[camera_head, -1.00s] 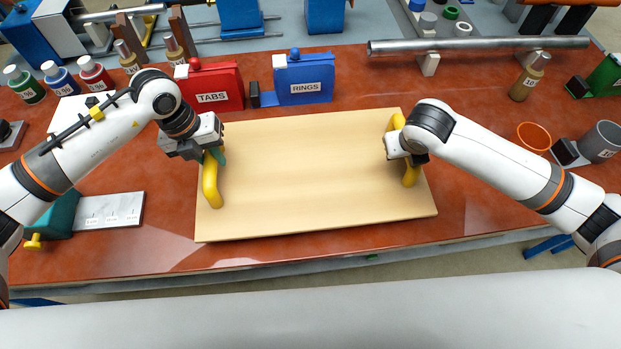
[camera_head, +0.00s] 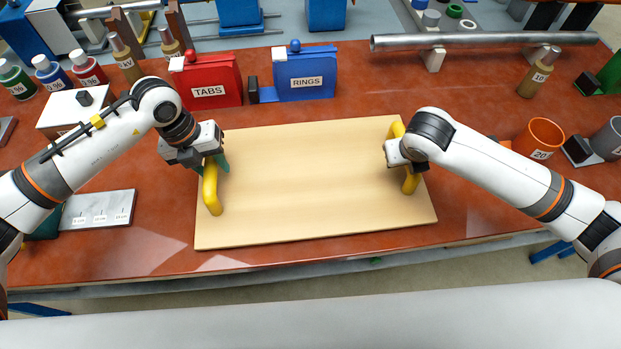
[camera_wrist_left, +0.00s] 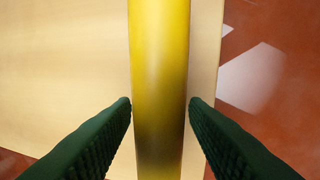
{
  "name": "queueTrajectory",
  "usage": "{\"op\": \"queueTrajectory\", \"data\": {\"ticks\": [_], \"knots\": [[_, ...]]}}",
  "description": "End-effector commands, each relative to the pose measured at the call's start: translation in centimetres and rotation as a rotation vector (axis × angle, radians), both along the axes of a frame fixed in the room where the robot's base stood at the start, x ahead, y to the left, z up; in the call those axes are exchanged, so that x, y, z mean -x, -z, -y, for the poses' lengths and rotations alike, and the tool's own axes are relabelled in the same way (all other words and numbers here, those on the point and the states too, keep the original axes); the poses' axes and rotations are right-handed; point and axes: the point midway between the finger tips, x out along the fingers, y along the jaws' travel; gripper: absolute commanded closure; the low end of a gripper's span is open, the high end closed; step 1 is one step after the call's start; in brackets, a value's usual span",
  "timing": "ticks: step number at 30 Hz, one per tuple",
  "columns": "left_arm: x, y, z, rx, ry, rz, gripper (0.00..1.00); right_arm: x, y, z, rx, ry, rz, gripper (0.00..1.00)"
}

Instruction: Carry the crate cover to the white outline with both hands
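The crate cover (camera_head: 305,185) is a pale wooden board with a yellow handle at each end. It lies level over the red bench; I cannot tell whether it touches it. My left gripper (camera_head: 210,162) is at the left handle (camera_head: 212,195). In the left wrist view its green fingers (camera_wrist_left: 160,103) press close on both sides of the yellow handle (camera_wrist_left: 160,60). My right gripper (camera_head: 412,162) is at the right handle (camera_head: 411,183); its fingers are mostly hidden, but it keeps its place on the handle as the cover moves. I cannot make out the white outline for certain.
An orange cup (camera_head: 539,138) is at right, a white box (camera_head: 75,112) and a pale labelled plate (camera_head: 98,210) at left. The bench's front edge is close before the cover.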

Motion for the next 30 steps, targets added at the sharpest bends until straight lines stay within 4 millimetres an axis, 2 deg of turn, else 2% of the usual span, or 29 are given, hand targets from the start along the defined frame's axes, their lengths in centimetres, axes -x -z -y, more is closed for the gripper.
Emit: {"op": "queueTrajectory", "data": {"ticks": [9, 13, 17, 24, 30], "knots": [[0.0, -0.2, 0.0, 0.002, 0.001, 0.0, 0.53, 0.0, -0.1, -0.1, -0.002, -0.001, 0.001, 0.53], [-0.1, -1.2, -0.1, 0.001, 0.0, 0.003, 0.53, 0.0, -0.1, -0.1, -0.001, -0.002, 0.001, 0.53], [-0.1, -3.5, -0.6, 0.001, 0.0, 0.005, 0.53, 0.0, -0.1, -0.1, -0.001, -0.002, 0.001, 0.53], [0.0, -8.5, -1.6, 0.001, 0.0, 0.005, 0.53, 0.0, -0.1, -0.1, -0.001, -0.002, 0.001, 0.53], [0.1, -11.1, -2.2, 0.001, 0.0, 0.002, 0.53, 0.0, -0.1, -0.1, -0.001, -0.002, 0.001, 0.53]]}}
